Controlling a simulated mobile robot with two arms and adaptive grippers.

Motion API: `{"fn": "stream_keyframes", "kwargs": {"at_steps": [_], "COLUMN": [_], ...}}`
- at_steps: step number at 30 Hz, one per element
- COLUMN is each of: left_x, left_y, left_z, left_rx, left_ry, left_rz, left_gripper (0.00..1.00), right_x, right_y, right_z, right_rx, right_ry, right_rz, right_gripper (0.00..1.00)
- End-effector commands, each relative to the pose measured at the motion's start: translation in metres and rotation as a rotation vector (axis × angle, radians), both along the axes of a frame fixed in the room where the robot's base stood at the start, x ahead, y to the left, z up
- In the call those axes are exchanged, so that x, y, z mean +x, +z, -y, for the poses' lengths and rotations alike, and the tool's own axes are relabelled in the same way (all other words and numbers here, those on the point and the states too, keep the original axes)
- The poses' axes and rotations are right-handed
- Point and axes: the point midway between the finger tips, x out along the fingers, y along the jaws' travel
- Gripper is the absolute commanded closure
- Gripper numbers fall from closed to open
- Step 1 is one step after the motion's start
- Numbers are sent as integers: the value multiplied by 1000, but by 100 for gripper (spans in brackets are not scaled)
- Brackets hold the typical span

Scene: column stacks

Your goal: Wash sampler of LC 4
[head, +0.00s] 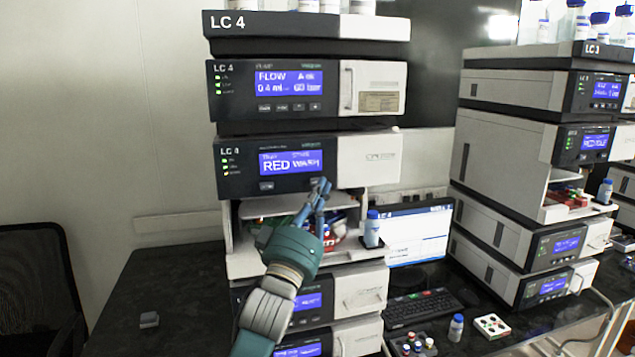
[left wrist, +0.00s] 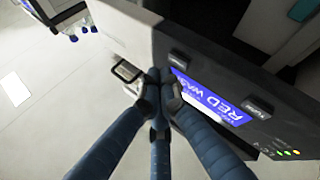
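The LC 4 sampler (head: 232,150) is the third module down in the left stack. Its blue display (head: 290,162) reads "RED WASH", and two small buttons sit below it. The display also shows tilted in the left wrist view (left wrist: 212,98). My left gripper (head: 321,187) is at the panel's lower right, by the right button (left wrist: 178,58). Its fingers are together and empty in the left wrist view (left wrist: 160,84). I cannot tell whether the fingertips touch the panel. My right gripper is in neither view.
Below the panel is an open sampler bay with a blue-capped bottle (head: 371,229) at its right. A monitor (head: 420,234) and keyboard (head: 420,307) stand between this stack and the LC 3 stack (head: 505,165). The bench's left part (head: 165,290) is mostly clear.

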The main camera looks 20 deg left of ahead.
Motion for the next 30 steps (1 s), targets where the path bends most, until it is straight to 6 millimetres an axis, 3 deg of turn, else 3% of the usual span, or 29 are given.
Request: {"fn": "stream_keyframes", "kwargs": {"at_steps": [5,21,30], "left_x": [-1,-40,-41], "left_y": [0,0,0], "left_z": [1,27,28], "left_rx": [-1,0,1], "left_ry": [-1,0,0], "left_rz": [-1,-1,0], "left_gripper": [100,100,100], "right_x": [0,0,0], "right_y": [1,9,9], "right_z": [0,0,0], "right_rx": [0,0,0], "right_ry": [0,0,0], "right_rz": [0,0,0], "right_gripper": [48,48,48]}}
